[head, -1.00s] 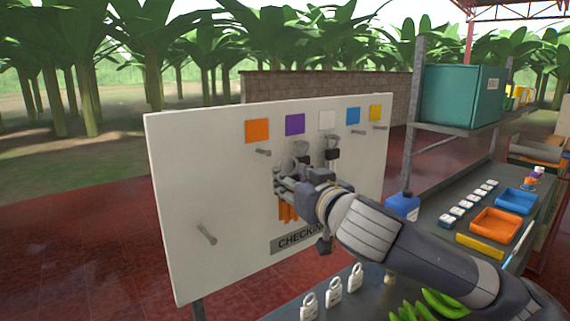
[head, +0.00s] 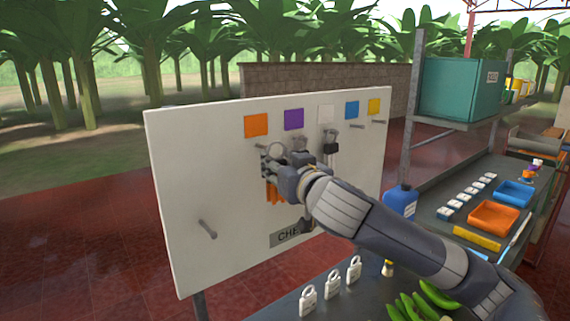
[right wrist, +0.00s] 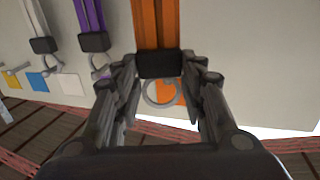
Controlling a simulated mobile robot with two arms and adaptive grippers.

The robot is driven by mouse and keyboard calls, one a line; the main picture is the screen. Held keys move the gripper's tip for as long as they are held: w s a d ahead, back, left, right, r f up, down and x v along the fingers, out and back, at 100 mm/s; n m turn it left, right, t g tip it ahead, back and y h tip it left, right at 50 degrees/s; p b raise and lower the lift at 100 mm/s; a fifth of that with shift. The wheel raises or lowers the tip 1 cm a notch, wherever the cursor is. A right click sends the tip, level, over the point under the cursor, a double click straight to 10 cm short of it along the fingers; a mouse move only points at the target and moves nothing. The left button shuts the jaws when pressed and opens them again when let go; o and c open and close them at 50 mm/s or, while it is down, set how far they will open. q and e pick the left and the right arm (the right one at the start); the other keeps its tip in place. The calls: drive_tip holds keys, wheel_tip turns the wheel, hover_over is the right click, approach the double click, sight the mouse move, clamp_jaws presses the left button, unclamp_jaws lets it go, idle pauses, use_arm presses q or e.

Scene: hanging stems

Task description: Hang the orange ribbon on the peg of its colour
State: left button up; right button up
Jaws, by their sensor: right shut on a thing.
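The orange ribbon (head: 272,192) hangs below my right gripper (head: 270,168). In the right wrist view, that gripper (right wrist: 160,75) is shut on its black clip (right wrist: 160,65), with a grey ring (right wrist: 147,96) beyond the clip. The orange square (head: 256,125) marks the upper left of the white board; its peg (head: 261,146) is just below, close to the ring (head: 276,151). I cannot tell whether the ring is around the peg. The orange square also shows behind the ring in the right wrist view (right wrist: 170,97). My left gripper is out of view.
A purple ribbon (right wrist: 84,14) and a white or grey one (right wrist: 36,16) hang alongside, each with a black clip. Purple (head: 294,119), white (head: 326,114), blue (head: 352,109) and yellow (head: 374,106) squares continue rightward. A lone peg (head: 207,229) stands out at lower left. Padlocks (head: 333,284) stand on the table.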

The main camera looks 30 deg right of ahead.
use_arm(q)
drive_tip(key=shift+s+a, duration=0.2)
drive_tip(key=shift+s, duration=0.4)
use_arm(e)
drive_tip(key=shift+w+a+f, duration=0.15)
drive_tip(key=shift+w+f, duration=0.05)
drive_tip(key=shift+w, duration=0.65)
drive_tip(key=shift+w+a+f, duration=0.1)
drive_tip(key=shift+w+f, duration=0.15)
drive_tip(key=shift+w, duration=0.65)
drive_tip(key=shift+w+a+f, duration=0.15)
drive_tip(key=shift+w+f, duration=0.05)
drive_tip(key=shift+w, duration=0.65)
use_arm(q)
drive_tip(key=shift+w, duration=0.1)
use_arm(e)
drive_tip(key=o, duration=0.9)
drive_tip(key=shift+s, duration=0.1)
drive_tip(key=s+a, duration=0.1)
drive_tip(key=s, duration=1)
drive_tip(key=shift+s+a+r, duration=0.2)
drive_tip(key=shift+s+r, duration=0.1)
drive_tip(key=shift+s, duration=0.1)
